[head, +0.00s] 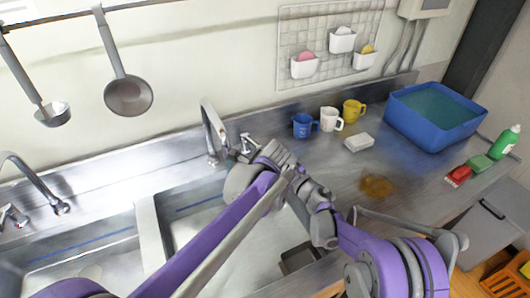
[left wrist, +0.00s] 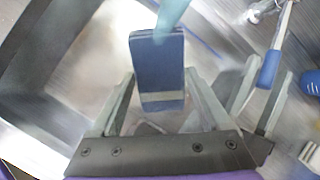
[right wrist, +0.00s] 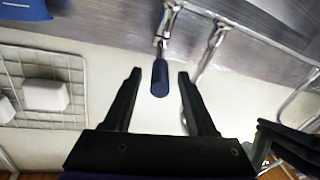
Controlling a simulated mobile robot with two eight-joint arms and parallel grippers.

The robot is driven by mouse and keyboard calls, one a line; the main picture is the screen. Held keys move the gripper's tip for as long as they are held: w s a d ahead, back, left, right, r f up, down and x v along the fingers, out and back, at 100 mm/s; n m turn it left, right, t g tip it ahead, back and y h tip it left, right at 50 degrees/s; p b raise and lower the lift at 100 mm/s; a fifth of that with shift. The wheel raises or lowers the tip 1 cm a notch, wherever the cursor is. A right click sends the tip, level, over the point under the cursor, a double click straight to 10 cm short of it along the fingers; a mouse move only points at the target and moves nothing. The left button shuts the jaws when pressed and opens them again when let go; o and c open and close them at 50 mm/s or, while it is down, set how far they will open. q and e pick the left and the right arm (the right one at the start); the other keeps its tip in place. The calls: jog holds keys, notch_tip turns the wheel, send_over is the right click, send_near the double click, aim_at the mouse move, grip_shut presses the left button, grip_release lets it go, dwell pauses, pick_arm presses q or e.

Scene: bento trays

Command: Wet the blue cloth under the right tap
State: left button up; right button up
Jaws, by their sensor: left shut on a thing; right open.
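The blue cloth (left wrist: 157,72), dark navy with a grey stripe, is between the fingers of my left gripper (left wrist: 160,80) in the left wrist view, which is shut on it over the sink. A pale teal water stream (left wrist: 174,14) meets the cloth's top edge. The right tap (head: 208,130) stands behind the right basin in the head view. My right gripper (right wrist: 159,73) is open, with its fingers on either side of the tap's blue lever handle (right wrist: 160,80). I cannot tell whether they touch it. My arms hide both gripper tips in the head view.
A left tap (head: 35,180) stands at the other basin. A blue mug (head: 303,126), white mug (head: 330,119) and yellow mug (head: 354,110) stand right of the tap, near a white block (head: 359,142). A blue tub (head: 435,135) and a brown spill (head: 377,186) are farther right.

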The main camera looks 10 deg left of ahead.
aim_at(258, 146)
jog(key=shift+x, duration=1.85)
grip_shut()
